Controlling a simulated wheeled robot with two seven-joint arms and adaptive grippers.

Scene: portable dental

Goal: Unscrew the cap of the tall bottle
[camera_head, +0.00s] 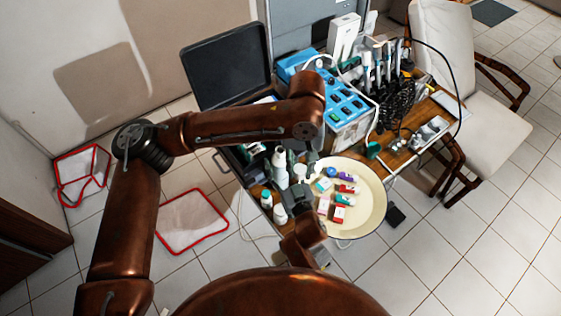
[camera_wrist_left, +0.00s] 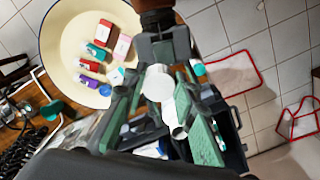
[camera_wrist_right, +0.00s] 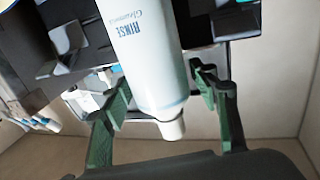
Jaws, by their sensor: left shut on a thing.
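The tall bottle (camera_wrist_right: 150,60) is white with "RINSE" lettering and fills the upper middle of the right wrist view. Its small white cap (camera_wrist_right: 172,130) is on it, at the narrow lower end in that picture. My right gripper (camera_wrist_right: 165,88) is open, its green fingers on either side of the bottle's capped end, with gaps visible. My left gripper (camera_wrist_left: 160,85) is shut on the tall bottle; a white round surface shows between its green fingers in the left wrist view. In the head view both dark grippers overlap beside a white bottle (camera_head: 280,174), and their contacts are hidden.
A cream basin (camera_head: 374,212) with several small boxes and tubes stands right of the grippers. Small bottles (camera_head: 280,214) stand near the table's front left edge. A blue dental unit (camera_head: 343,104) and a monitor (camera_head: 226,66) are behind. A chair (camera_head: 460,85) is far right.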

